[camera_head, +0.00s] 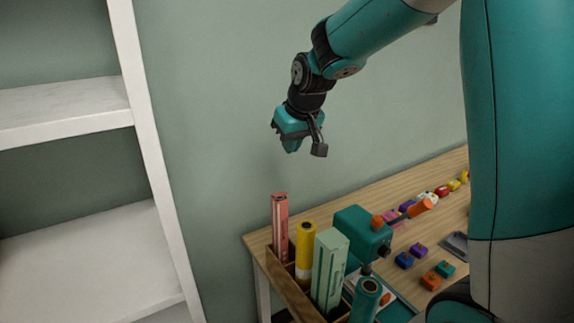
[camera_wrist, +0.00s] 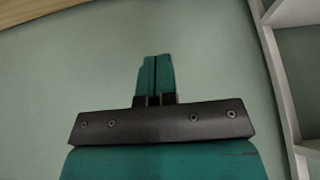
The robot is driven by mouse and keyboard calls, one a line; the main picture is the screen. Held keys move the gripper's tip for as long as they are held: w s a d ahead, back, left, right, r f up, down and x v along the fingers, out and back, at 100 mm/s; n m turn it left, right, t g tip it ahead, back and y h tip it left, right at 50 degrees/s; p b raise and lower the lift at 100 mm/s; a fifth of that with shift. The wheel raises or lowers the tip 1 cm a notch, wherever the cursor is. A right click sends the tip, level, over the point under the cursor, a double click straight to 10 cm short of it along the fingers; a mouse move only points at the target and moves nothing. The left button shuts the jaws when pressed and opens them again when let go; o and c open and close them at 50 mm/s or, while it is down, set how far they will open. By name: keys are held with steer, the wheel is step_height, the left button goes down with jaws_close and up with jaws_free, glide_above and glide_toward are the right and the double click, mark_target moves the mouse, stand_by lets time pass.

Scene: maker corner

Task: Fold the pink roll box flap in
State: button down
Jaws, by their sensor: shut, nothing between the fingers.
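The pink roll box (camera_head: 280,226) stands upright in a wooden holder at the table's near left corner, in the head view. Its top end is small in the picture, and I cannot tell how its flap lies. My gripper (camera_head: 318,150) is in the air above and a little right of the box, well apart from it. In the wrist view, the two teal fingers (camera_wrist: 154,76) are together with nothing between them. The wrist view shows the wall, and the box is not in it.
The wooden holder (camera_head: 289,290) also holds a yellow roll (camera_head: 305,250) and a pale green box (camera_head: 329,268). A teal tool (camera_head: 362,236) stands just right of them. Small coloured blocks (camera_head: 419,250) lie on the table (camera_head: 350,197). A white shelf (camera_head: 152,150) stands at left.

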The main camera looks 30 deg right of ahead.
steer(key=p, duration=0.3)
glide_above(281, 194)
steer(key=f, duration=0.8)
steer(key=shift+s+f, duration=0.2)
steer(key=shift+f, duration=0.15)
steer(key=f, duration=0.2)
steer(key=s+f+p, duration=0.1)
steer(key=f, duration=0.1)
steer(key=shift+f, duration=0.2)
